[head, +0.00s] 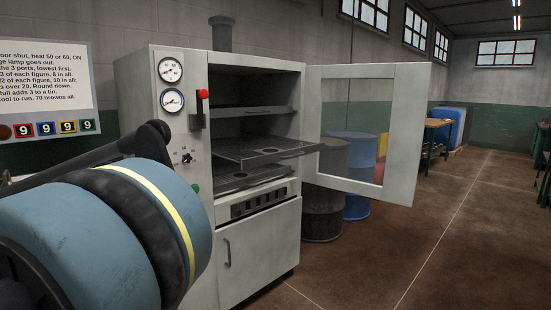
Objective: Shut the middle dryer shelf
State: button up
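The dryer is a pale grey cabinet (179,130) in the head view, left of the middle. Its glazed door (403,130) stands wide open to the right. The middle shelf (285,151) is a dark metal tray, slid well out past the front of the opening. The upper shelf (253,112) sits inside the cabinet. The lower shelf (245,184) lies under the middle one, partly covered by it, and sticks out less. My gripper is not in view.
A red-knobbed lever (202,95) and two dials mark the dryer's front. Blue (357,205) and dark (321,215) drums stand behind the open door. A sign (45,75) hangs at the left. The brown floor at the right is clear.

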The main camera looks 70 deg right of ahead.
aim_at(272, 154)
jog(key=z, duration=2.7)
jog(key=k, duration=0.55)
jog(key=z, duration=0.35)
jog(key=i, duration=0.5)
jog(key=u, duration=0.05)
